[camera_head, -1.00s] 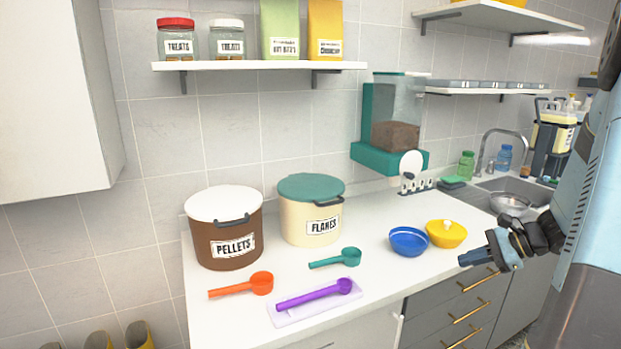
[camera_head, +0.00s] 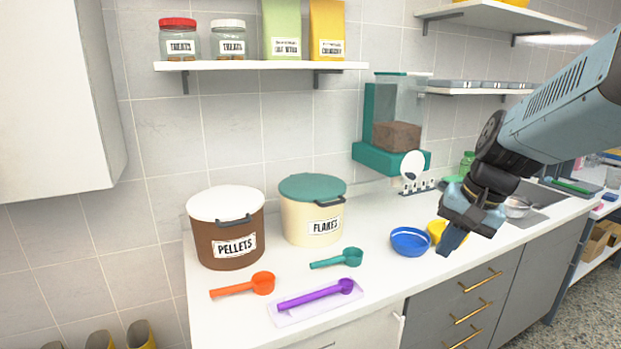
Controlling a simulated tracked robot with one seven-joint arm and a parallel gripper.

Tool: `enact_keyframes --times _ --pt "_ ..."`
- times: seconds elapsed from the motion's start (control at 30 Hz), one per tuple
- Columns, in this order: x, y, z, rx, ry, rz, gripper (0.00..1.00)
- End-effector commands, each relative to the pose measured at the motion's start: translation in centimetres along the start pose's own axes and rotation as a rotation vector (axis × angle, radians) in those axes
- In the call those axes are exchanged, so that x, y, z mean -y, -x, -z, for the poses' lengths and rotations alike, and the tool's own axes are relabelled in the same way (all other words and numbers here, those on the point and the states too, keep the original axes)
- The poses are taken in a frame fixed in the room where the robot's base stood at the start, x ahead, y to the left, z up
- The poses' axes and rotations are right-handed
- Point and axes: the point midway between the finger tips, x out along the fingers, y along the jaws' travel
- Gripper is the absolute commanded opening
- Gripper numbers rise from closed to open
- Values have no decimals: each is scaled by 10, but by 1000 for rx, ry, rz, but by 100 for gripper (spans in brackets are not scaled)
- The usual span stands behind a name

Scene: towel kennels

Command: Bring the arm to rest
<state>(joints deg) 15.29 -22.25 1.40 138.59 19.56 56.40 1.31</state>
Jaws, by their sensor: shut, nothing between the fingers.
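My gripper (camera_head: 447,249) hangs from my blue-grey arm at the right, its fingers pointing down and a little left. It is shut and empty. It is in front of the yellow bowl (camera_head: 435,229) and hides much of it. A blue bowl (camera_head: 409,241) stands just left of the gripper on the white counter. I cannot tell the exact gap between the gripper and the counter edge.
On the counter (camera_head: 375,285) are a pellets bin (camera_head: 226,230), a flakes bin (camera_head: 312,210), an orange scoop (camera_head: 245,285), a teal scoop (camera_head: 338,258) and a purple scoop (camera_head: 318,294) on a pale tray. A teal dispenser (camera_head: 392,160) hangs behind. Drawers (camera_head: 470,300) are below.

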Motion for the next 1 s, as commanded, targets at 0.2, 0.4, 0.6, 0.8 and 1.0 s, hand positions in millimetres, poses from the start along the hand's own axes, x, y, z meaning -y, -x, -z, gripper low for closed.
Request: enact_keyframes --times 0.2,0.4,0.6,0.8,1.0 --pt "4 28 -32 -132 220 -74 0" --pt "3 48 -53 -247 389 -128 0" --pt "2 59 -64 -313 477 -154 0" --pt "1 61 -65 -322 490 -159 0" --pt "1 61 -65 -322 490 -159 0"
